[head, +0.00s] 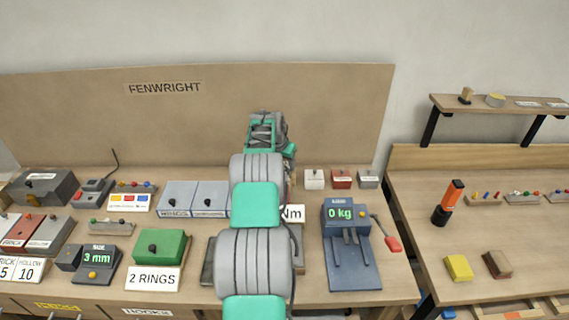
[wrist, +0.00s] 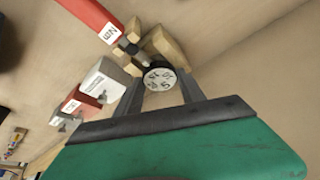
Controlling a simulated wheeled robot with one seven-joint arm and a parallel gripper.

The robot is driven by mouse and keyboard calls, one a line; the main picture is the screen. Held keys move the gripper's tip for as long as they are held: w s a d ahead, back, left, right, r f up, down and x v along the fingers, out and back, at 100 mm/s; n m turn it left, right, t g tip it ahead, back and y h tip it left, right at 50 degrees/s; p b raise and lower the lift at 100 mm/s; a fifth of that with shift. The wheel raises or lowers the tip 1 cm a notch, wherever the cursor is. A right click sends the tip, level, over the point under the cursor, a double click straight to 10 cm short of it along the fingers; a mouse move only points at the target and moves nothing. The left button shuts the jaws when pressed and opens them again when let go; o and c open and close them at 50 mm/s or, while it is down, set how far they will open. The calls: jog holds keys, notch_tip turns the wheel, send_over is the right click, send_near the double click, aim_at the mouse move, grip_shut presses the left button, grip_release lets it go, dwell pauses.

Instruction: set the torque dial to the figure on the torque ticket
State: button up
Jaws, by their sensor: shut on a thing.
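In the wrist view my gripper (wrist: 162,88) is shut on the torque dial (wrist: 159,76), a round dark knob with a pale face bearing figures. The figures are too small and tilted to read surely. A red bar (wrist: 92,14) with a white "Nm" label runs up-left from the dial, by wooden blocks (wrist: 158,44). In the head view my arm hides the dial and my fingertips. A white card ending in "Nm" (head: 294,213), likely the torque ticket, shows only its right end; its figure is hidden behind my arm.
White (head: 314,179), red (head: 341,178) and grey (head: 367,178) boxes stand right of my arm, close to my gripper in the wrist view. A blue scale (head: 350,245) reads 0 kg. A tan back panel (head: 190,120) rises behind the bench. A second bench (head: 490,230) stands right.

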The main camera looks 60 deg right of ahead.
jog(key=shift+f+n+b, duration=0.1)
jog(key=shift+n+b, duration=0.2)
jog(key=shift+b, duration=0.15)
jog(key=n+t+b, duration=0.1)
jog(key=n+b, duration=0.1)
jog(key=shift+s+f+b, duration=0.1)
jog(key=shift+s+b, duration=0.1)
jog(key=shift+b, duration=0.2)
jog(key=n+t+b, duration=0.1)
jog(key=n, duration=0.2)
jog(key=shift+s+d+b, duration=0.1)
jog(key=shift+b, duration=0.2)
jog(key=shift+r+n+t+y, duration=0.2)
jog(key=shift+n+t+y, duration=0.2)
jog(key=shift+n, duration=0.6)
jog(key=n+p, duration=0.2)
jog(key=n+t+y+p, duration=0.1)
jog(key=n, duration=0.1)
jog(key=shift+s+d+r, duration=0.15)
jog(key=shift+r, duration=0.15)
jog(key=n+p, duration=0.1)
jog(key=p, duration=0.1)
jog(key=shift+f+n+y+p, duration=0.1)
jog(key=shift+n+y+p, duration=0.2)
jog(key=shift+y+p, duration=0.1)
jog(key=shift+f+n+p, duration=0.1)
jog(key=shift+n+p, duration=0.2)
jog(key=shift+t, duration=0.3)
